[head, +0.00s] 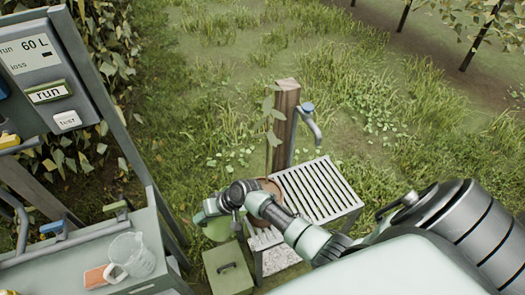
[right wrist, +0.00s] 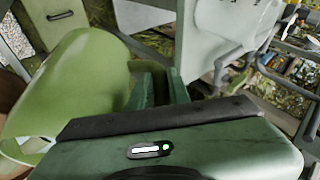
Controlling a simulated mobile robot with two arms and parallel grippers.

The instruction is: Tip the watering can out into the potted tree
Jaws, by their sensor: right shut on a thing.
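The green watering can (head: 217,229) is at my right gripper (head: 212,208), left of the potted tree, partly covered by the gripper and wrist. In the right wrist view the can (right wrist: 75,85) fills the left side, and the right gripper (right wrist: 160,88) is shut on it. Its tilt is hard to tell, and no water shows. The potted tree has a thin leafy stem (head: 270,115) in a brown pot (head: 270,187); my right arm hides much of the pot. My left gripper is not in view.
A wooden post (head: 286,115) with a tap (head: 308,108) stands behind the pot. A slatted bench (head: 335,205) is right of it. A green box (head: 228,268) lies below the can. At left is a workbench with a clear jug (head: 133,255) and a panel (head: 40,65).

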